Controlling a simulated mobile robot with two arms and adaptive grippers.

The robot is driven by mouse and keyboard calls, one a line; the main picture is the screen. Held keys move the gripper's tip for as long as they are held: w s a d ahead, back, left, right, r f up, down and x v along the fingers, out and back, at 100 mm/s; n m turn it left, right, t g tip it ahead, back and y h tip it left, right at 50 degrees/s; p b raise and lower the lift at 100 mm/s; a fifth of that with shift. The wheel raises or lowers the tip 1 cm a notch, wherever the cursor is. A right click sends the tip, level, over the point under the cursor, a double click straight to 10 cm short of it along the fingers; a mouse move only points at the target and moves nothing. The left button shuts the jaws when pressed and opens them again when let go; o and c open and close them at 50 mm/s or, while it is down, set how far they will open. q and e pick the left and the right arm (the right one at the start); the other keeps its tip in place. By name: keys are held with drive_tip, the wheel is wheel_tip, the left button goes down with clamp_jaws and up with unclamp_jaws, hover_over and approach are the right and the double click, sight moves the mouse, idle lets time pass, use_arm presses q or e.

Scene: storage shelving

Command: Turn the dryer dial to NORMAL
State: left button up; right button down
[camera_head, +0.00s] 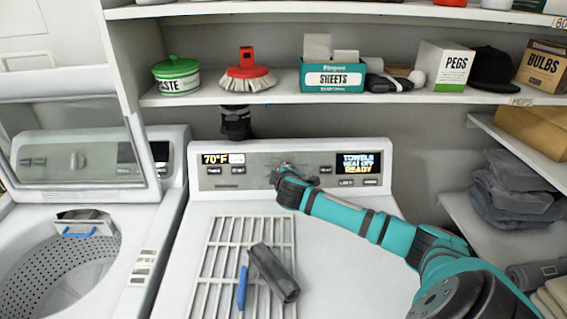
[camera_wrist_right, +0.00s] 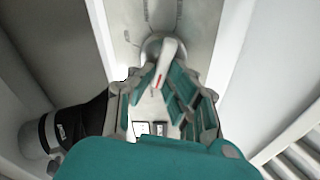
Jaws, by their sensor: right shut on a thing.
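The dryer (camera_head: 330,250) stands in the middle of the head view. Its back panel carries a display that reads 70°F and another that reads TOWELS HEAT OFF READY. The dial (camera_wrist_right: 168,52) is a white knob with a red mark, seen in the right wrist view on a panel with small printed labels I cannot read surely. My right gripper (camera_wrist_right: 160,78) is shut on the dial, with its teal fingers on either side of the knob. In the head view my right gripper (camera_head: 283,172) covers the dial. My left gripper is not in view.
A washer (camera_head: 135,250) with its lid raised stands at left. On the dryer top are a wire rack (camera_head: 224,235), a dark roll (camera_head: 273,272) and a blue stick (camera_head: 242,288). A shelf (camera_head: 210,98) with boxes runs above the panel. Shelves with folded cloth (camera_head: 515,192) stand at right.

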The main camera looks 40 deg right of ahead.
drive_tip(key=n+p, duration=0.4)
drive_tip(key=n, duration=0.1)
drive_tip(key=n+p, duration=0.2)
drive_tip(key=p, duration=0.1)
drive_tip(key=shift+s+a+f, duration=0.15)
drive_tip(key=shift+f, duration=0.1)
drive_tip(key=shift+n, duration=0.5)
drive_tip(key=shift+f, duration=0.15)
drive_tip(key=c, duration=1.3)
unclamp_jaws()
drive_tip(key=shift+c, duration=0.2)
drive_tip(key=v, duration=1.2)
drive_tip(key=shift+r, duration=0.3)
